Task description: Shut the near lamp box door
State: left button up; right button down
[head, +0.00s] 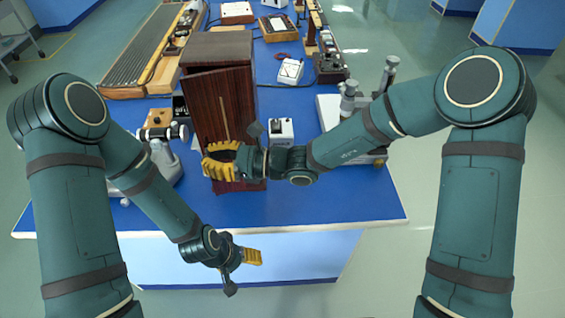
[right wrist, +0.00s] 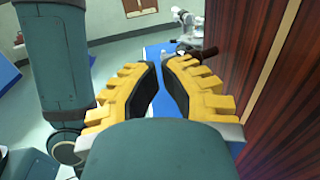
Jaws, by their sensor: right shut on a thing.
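The near lamp box (head: 218,45) is a tall dark wooden box standing on the blue bench. Its reddish-brown door (head: 207,103), with a pale vertical strip, faces me and looks swung out from the box at an angle. In the right wrist view the door (right wrist: 285,120) fills the right side, close beside the fingers. My right gripper (head: 220,160) is at the door's lower part, its yellow fingers drawn close together with a narrow gap; what they hold is hard to see. My left gripper (head: 250,256) hangs empty in front of the bench, away from the box; its opening is unclear.
A grey spectrometer (head: 160,160) stands left of the box. A small white device (head: 281,131) and another instrument (head: 348,104) stand on the right. The blue bench (head: 310,203) is clear along its front edge. More apparatus stands farther back.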

pick_arm(q)
jog(key=shift+d+r, duration=0.1)
jog(key=shift+r, duration=0.25)
pick_arm(e)
jog(key=shift+w+a+r, duration=0.1)
jog(key=shift+w+a, duration=0.35)
jog(key=shift+w, duration=0.25)
jog(key=shift+w+a+r, duration=0.1)
jog(key=shift+w+a, duration=0.35)
jog(key=shift+w, duration=0.25)
jog(key=shift+w+a+r, duration=0.1)
jog(key=shift+w+a, duration=0.35)
jog(key=shift+w, duration=0.25)
pick_arm(q)
jog(key=shift+s+p, duration=0.1)
jog(key=shift+p, duration=0.2)
